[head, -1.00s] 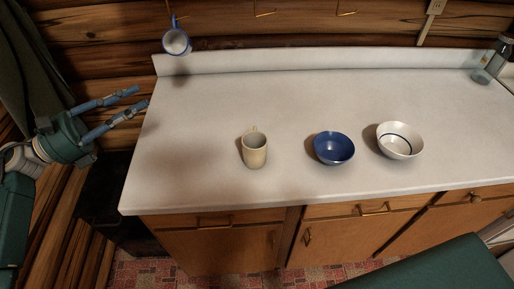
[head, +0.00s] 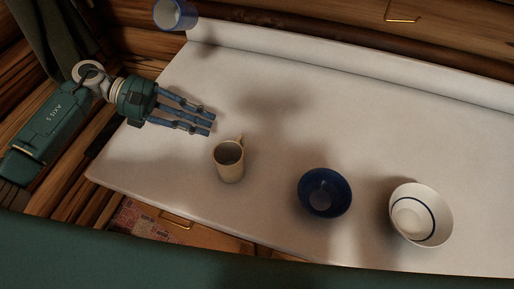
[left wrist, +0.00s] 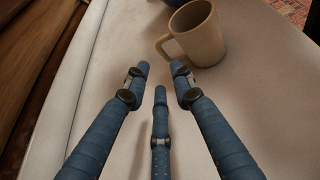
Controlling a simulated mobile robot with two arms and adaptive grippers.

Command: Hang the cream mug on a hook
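The cream mug (head: 229,163) stands upright on the white counter, with its handle toward the back. It also shows in the left wrist view (left wrist: 201,36), at the top, with its handle toward the fingers. My left gripper (head: 208,121) is open and empty, above the counter just left of and behind the mug, apart from it. In the left wrist view its blue fingers (left wrist: 160,75) are spread with nothing between them. A gold wall hook (head: 402,17) shows at the top right. A blue mug (head: 174,14) hangs at the top left; its hook is out of frame. My right gripper is not in view.
On the counter (head: 300,130), a dark blue bowl (head: 324,192) stands right of the mug. A white bowl with a blue line (head: 420,215) is farther right. A raised backsplash (head: 330,64) runs along the back. The counter behind the bowls is clear.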

